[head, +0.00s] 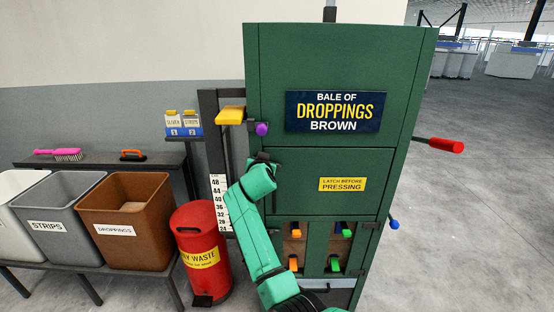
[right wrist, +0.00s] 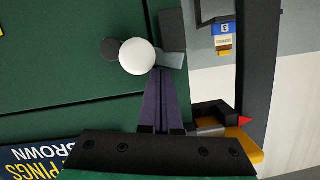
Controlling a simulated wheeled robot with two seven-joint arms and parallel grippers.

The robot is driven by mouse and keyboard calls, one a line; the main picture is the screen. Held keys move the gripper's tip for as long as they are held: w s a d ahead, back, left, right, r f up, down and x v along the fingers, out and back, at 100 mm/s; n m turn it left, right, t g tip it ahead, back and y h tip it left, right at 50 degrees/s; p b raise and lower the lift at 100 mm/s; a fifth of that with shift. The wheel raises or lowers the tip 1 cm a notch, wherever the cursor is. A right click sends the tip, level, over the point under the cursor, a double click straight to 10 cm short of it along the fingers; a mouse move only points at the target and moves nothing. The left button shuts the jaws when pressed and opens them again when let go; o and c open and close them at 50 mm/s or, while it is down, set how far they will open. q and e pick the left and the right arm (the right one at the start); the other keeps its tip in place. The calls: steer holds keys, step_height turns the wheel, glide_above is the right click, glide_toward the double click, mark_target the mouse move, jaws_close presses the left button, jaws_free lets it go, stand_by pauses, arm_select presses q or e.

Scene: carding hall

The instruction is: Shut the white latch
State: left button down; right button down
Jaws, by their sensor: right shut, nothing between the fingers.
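The white latch shows in the right wrist view as a round white knob (right wrist: 137,57) beside a grey bracket at the edge of the green press door. In the head view my arm hides it. My right gripper (right wrist: 160,70) is shut and empty, its fingertips right beside the knob; I cannot tell whether they touch it. In the head view the right gripper (head: 262,158) is at the door's upper left edge, below a purple knob (head: 262,129). My left gripper is not in view.
The green press (head: 300,60) has a yellow block (head: 231,115) at its upper left and a red-ended lever (head: 445,145) at right. A red waste bin (head: 203,250) and a brown droppings bin (head: 125,225) stand left. The floor at right is open.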

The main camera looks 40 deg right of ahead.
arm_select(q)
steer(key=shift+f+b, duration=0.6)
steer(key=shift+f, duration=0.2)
arm_select(e)
steer(key=shift+w+a+f+n+h, duration=0.15)
steer(key=shift+f+n, duration=0.15)
steer(key=shift+n, duration=0.05)
steer(key=shift+w+a+f+n+h, duration=0.1)
steer(key=shift+f+n+h, duration=0.05)
steer(key=shift+f+n, duration=0.15)
steer(key=shift+r, duration=0.1)
